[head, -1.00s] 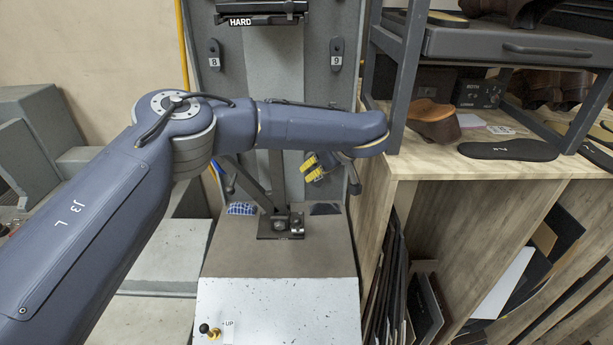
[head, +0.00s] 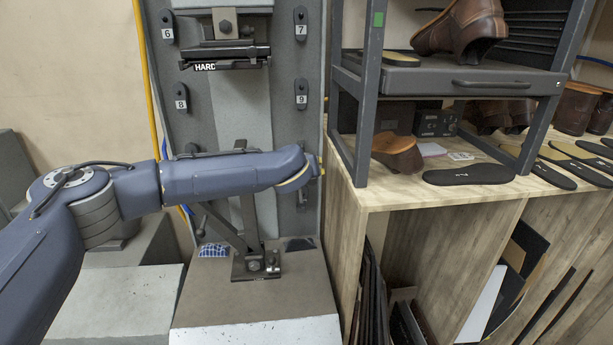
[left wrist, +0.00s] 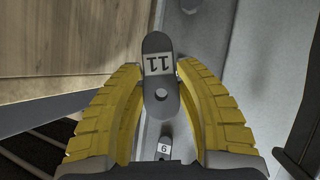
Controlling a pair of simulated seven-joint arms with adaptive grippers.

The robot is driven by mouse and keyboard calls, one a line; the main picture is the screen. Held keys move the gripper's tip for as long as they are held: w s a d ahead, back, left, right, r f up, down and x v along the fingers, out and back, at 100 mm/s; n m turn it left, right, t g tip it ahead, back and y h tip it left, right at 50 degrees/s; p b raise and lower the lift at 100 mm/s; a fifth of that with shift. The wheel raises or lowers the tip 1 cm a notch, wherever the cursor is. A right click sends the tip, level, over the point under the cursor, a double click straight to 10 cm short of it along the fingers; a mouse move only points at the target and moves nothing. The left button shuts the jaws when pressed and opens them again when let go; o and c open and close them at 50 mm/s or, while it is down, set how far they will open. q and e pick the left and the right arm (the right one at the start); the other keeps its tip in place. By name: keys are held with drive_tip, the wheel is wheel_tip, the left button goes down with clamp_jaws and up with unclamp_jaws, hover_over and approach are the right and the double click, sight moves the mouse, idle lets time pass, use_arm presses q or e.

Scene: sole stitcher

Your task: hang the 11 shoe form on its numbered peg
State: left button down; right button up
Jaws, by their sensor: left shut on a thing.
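The 11 shoe form (left wrist: 156,109) is a dark, flat, rounded plate with a white 11 label and a round hole. It shows in the left wrist view between the yellow fingers of my left gripper (left wrist: 160,76), which is shut on it. The label is upside down there. In the head view my left gripper (head: 319,165) is mostly hidden behind its own wrist, beside the grey panel (head: 205,120) and below the 9 plate (head: 301,95). The peg for 11 cannot be made out. My right gripper is out of view.
Numbered plates 6 (head: 167,27), 7 (head: 300,24) and 8 (head: 181,103) hang on the panel. A metal rack (head: 365,90) and wooden bench (head: 400,190) stand close on the right. A clamp fixture (head: 256,265) sits below my arm.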

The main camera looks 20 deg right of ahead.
use_arm(q)
drive_tip(key=w+d, duration=0.1)
drive_tip(key=w, duration=0.8)
drive_tip(key=shift+d, duration=0.3)
idle(0.3)
drive_tip(key=shift+w+r, duration=0.15)
drive_tip(key=shift+w, duration=0.05)
idle(1.6)
drive_tip(key=shift+w+d+r, duration=0.1)
drive_tip(key=shift+w+d, duration=0.15)
drive_tip(key=shift+w, duration=0.4)
drive_tip(key=shift+w+d, duration=0.25)
drive_tip(key=shift+w, duration=0.4)
idle(1.8)
drive_tip(key=c, duration=1)
unclamp_jaws()
drive_tip(key=shift+d, duration=0.1)
drive_tip(key=shift+c, duration=0.2)
drive_tip(key=shift+o, duration=0.9)
drive_tip(key=shift+a+f, duration=0.2)
drive_tip(key=shift+r, duration=0.1)
